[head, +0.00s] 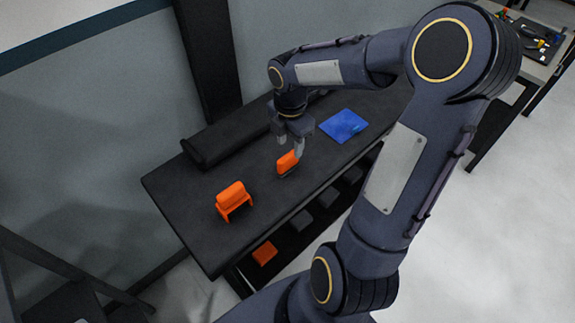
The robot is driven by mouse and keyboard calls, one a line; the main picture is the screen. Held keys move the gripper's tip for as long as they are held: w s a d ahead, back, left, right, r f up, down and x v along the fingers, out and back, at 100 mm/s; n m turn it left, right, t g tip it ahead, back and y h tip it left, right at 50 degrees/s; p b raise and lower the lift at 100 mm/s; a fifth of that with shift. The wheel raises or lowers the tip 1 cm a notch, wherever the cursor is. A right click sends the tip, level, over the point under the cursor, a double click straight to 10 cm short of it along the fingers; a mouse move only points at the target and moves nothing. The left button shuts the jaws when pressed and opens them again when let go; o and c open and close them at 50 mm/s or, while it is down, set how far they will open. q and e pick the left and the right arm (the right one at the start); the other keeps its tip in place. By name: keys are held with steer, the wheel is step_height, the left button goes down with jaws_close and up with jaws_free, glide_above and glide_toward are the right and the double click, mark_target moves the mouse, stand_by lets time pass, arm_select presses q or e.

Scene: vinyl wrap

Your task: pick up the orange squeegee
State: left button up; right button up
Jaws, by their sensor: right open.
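The orange squeegee (287,162), a small block with a dark lower edge, is on the black table (185,205) near its front edge. My right gripper (290,145) points down just above the squeegee, with its fingers open. The fingertips are very close to the squeegee's top; I cannot tell whether they touch it or straddle it. My left gripper is not in view.
A larger orange piece with legs (233,198) stands to the left on the table. A blue cloth-like sheet (343,125) lies to the right. A dark roll (220,145) lies along the back by the wall. Another orange item (264,253) is on the lower shelf.

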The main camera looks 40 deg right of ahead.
mark_target(288, 155)
steer(key=f, duration=0.7)
steer(key=shift+w+a+f, duration=0.1)
steer(key=shift+w+f, duration=0.1)
steer(key=shift+f, duration=0.2)
jaws_close()
steer(key=shift+r, duration=0.1)
steer(key=shift+w+r, duration=0.1)
steer(key=shift+r, duration=0.4)
step_height(288, 155, up, 2)
steer(key=shift+r, duration=0.25)
steer(key=s+r, duration=0.9)
steer(key=s, duration=0.5)
steer(key=shift+d+r, duration=0.2)
